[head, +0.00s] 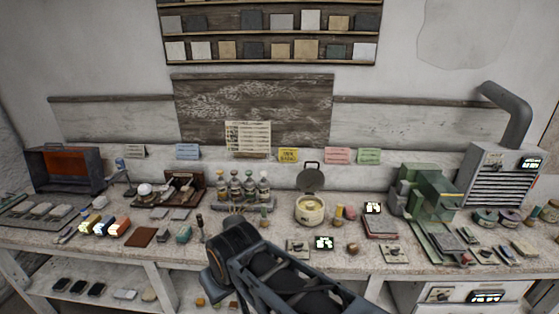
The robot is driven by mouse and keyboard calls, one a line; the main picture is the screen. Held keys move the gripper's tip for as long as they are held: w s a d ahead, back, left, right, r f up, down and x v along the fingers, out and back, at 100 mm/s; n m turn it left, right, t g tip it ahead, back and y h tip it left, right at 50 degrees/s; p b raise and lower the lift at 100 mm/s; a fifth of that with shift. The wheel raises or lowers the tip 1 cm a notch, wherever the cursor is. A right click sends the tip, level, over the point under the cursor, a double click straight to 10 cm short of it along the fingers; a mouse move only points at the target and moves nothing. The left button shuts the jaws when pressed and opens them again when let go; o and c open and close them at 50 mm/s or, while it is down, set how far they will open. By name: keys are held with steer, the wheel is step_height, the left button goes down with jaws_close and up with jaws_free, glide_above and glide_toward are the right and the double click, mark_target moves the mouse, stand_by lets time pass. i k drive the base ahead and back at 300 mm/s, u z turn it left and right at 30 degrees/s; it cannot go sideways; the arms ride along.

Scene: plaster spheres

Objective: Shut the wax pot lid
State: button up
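The wax pot (309,212) is a round cream pot standing on the workbench, right of the picture's middle. Its dark round lid (311,178) stands upright at the back of the pot, so the pot is open. A small loop shows at the lid's top edge. My arm rises from the bottom middle, in front of the bench and to the left of the pot, apart from it. My gripper's fingers cannot be made out in the head view.
The workbench (268,246) is crowded. Glass bottles (250,188) stand left of the pot. A red-brown block (380,226), small cards and a round knob-like piece lie to its right. A green machine (425,195) and a grey vented unit (497,175) stand further right.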

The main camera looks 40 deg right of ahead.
mark_target(309, 181)
steer(key=u, duration=0.05)
steer(key=i, duration=0.65)
steer(key=z, duration=0.8)
steer(key=i, duration=0.45)
steer(key=z, duration=0.45)
